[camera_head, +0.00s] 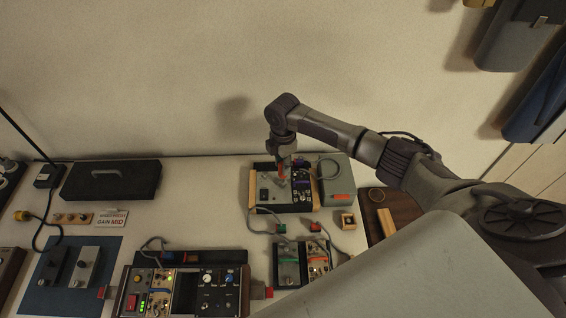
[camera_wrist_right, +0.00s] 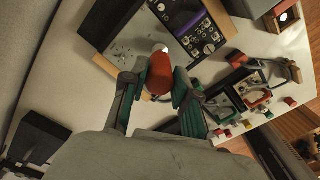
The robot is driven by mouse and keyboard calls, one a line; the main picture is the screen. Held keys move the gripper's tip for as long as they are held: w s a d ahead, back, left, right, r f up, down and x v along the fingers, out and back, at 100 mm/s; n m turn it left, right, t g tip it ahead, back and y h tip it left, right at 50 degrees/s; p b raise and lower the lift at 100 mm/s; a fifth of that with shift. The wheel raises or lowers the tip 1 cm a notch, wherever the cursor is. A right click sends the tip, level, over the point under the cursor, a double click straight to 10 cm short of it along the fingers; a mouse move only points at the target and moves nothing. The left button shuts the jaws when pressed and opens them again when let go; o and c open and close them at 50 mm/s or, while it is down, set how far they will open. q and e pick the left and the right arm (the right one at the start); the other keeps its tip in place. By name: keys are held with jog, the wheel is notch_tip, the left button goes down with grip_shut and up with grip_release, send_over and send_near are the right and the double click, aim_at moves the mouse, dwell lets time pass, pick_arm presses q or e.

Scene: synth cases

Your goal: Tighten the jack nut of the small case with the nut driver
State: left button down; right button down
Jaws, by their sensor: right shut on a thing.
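The small case (camera_head: 267,190) stands at the back middle of the table, with wooden side cheeks, a bare grey panel at left and dark modules at right. It also fills the top of the right wrist view (camera_wrist_right: 125,45). My right gripper (camera_head: 284,163) is above it, shut on the red handle of the nut driver (camera_wrist_right: 160,76). In the head view the driver (camera_head: 282,174) points down at the panel. A pale tip shows beyond the handle in the wrist view; whether it touches the panel or sits on a nut I cannot tell. The jack nut is not distinguishable. My left gripper is not in view.
A grey box (camera_head: 337,178) stands close right of the case, and a small wooden box (camera_head: 347,221) in front of that. Pedals (camera_head: 288,268) with cables and a larger lit case (camera_head: 180,290) are nearer. A black case (camera_head: 110,181) lies at left; bare table lies between.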

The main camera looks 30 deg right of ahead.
jog(key=shift+f+b, duration=0.4)
jog(key=shift+f, duration=0.2)
jog(key=shift+m+p, duration=0.3)
jog(key=shift+p, duration=0.1)
jog(key=shift+m+p, duration=0.7)
jog(key=shift+m, duration=0.2)
jog(key=shift+m+p, duration=0.5)
jog(key=shift+m, duration=0.2)
jog(key=shift+m+p, duration=0.4)
jog(key=shift+m, duration=0.5)
